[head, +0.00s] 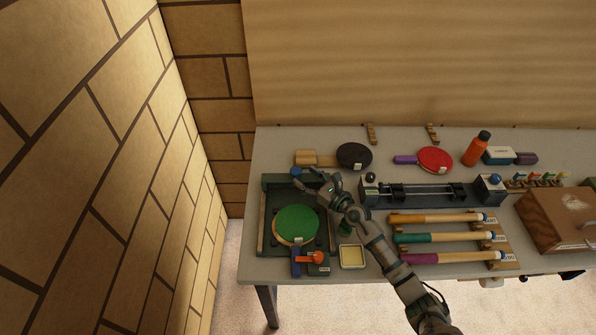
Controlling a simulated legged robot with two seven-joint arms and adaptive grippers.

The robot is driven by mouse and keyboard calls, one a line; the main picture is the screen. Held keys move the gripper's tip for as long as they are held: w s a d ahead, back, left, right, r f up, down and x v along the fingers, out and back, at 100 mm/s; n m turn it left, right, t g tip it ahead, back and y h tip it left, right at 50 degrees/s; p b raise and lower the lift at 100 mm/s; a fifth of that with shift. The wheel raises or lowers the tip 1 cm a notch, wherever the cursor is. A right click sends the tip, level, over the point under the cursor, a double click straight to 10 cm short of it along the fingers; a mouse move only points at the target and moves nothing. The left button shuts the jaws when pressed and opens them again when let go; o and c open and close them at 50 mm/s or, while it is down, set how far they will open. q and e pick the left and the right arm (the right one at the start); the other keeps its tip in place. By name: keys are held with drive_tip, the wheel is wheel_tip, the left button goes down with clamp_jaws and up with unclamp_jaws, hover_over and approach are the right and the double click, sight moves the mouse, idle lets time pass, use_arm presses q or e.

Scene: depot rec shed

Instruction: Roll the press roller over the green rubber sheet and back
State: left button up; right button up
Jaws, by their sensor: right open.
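The green rubber sheet (297,224) is a round disc on a paddle lying in a dark press frame (263,238) at the table's left. A blue knob (296,171) shows at the frame's back edge; it seems to belong to the press roller, whose body I cannot make out clearly. My right gripper (302,180) is open, its fingers beside the blue knob, behind the green sheet. Whether they touch the knob I cannot tell. My right arm reaches in from the lower right. My left gripper is not in view.
An orange clamp knob (317,257) stands at the frame's front. A shallow cream tray (352,257) lies to its right. A black paddle (354,155) and a red paddle (435,159) lie behind. Several handles lie on a wooden rack (497,243). A brick wall (190,200) bounds the left.

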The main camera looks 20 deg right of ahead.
drive_tip(key=v, duration=0.7)
